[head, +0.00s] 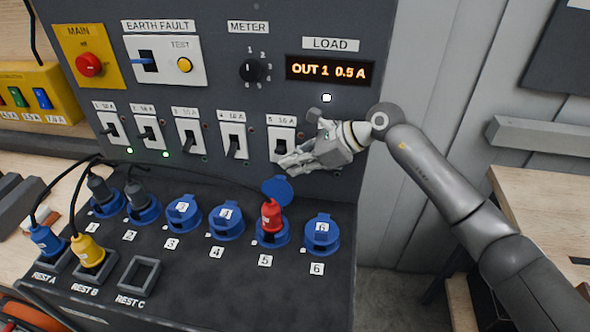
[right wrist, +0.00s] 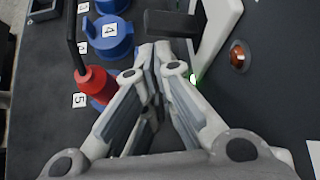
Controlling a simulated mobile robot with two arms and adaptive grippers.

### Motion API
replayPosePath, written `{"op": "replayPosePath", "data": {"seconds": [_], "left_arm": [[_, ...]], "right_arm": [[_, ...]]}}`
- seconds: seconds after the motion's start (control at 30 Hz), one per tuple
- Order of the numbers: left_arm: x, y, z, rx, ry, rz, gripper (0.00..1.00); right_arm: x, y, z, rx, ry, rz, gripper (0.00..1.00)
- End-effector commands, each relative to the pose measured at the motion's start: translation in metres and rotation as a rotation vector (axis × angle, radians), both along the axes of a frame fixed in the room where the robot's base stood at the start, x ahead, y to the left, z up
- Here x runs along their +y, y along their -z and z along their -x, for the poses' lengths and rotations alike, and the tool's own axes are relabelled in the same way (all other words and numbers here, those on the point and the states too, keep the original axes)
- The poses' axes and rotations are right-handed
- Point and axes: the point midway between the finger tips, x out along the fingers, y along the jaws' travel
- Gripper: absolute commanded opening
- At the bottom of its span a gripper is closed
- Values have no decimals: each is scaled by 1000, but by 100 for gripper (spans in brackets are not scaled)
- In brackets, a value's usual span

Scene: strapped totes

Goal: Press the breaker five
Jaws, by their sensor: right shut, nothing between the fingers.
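Breaker five (head: 282,143) is the white plate with a dark lever at the right end of the breaker row in the head view. In the right wrist view its white plate (right wrist: 218,35) and dark lever (right wrist: 170,23) lie just beyond the fingertips. My right gripper (head: 284,165) is shut and empty, with its tips at the lower part of breaker five. The gripper also shows in the right wrist view (right wrist: 154,52). I cannot tell whether the tips touch the lever. A green light (right wrist: 194,78) glows beside the plate. My left gripper is not in view.
A red plug (head: 271,216) stands in socket 5 below the gripper, its lid raised. Breaker four (head: 233,140) is close on the left. The load display (head: 330,70) reads OUT 1 0.5 A. Green lights glow under breakers one and two.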

Motion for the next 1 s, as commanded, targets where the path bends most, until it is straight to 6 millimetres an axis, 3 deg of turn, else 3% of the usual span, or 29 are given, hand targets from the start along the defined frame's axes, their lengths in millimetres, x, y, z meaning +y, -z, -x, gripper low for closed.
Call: {"op": "replayPosePath", "data": {"seconds": [1.0], "left_arm": [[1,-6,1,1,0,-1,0]], "right_arm": [[-3,-28,-2,-14,4,-11,0]]}}
